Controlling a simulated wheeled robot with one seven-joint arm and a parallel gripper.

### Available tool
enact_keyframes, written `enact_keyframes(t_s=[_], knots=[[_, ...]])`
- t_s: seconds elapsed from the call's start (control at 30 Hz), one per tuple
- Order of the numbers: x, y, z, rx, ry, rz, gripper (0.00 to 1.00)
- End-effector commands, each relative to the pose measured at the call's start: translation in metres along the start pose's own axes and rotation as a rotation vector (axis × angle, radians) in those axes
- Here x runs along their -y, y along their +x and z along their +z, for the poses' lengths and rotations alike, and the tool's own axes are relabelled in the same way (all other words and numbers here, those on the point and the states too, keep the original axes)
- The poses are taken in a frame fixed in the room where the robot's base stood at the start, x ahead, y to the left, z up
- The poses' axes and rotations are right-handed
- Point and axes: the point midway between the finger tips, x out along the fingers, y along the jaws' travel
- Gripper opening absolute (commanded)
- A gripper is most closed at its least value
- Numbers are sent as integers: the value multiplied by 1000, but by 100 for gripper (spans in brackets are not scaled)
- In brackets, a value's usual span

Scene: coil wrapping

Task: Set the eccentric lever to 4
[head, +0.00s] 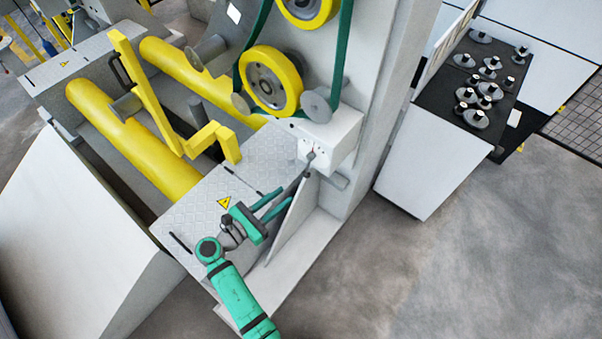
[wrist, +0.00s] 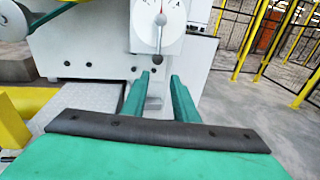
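The eccentric lever (wrist: 160,20) is a small grey lever with a reddish pivot on a round white dial (wrist: 172,26), at the top of the wrist view. It stands near upright; the dial's marks are too small to read, so its setting cannot be told. In the head view the lever (head: 311,156) shows on the front of a white box (head: 340,135) on the machine. My gripper (head: 287,196) is in front of and below the box. In the wrist view its two green fingers (wrist: 158,84) are apart with no lever between them; the dial is beyond the fingertips.
A yellow wheel (head: 270,80) with a green belt is above the box. Yellow rollers (head: 130,140) and a yellow bent arm (head: 150,95) are at left. A cabinet (head: 425,155) with dark parts on top stands at right. The floor at lower right is clear.

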Motion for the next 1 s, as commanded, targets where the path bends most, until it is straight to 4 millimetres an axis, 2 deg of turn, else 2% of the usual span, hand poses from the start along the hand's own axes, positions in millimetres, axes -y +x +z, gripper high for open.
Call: enact_keyframes(t_s=[0.1,0.3,0.47,0.8,1.0], knots=[[-13,-7,20,51,-45,-35,26],[-15,-3,27,70,-65,-53,26],[-12,20,28,68,-63,-55,26],[-10,77,32,67,-62,-52,26],[-10,95,33,67,-62,-51,26]])
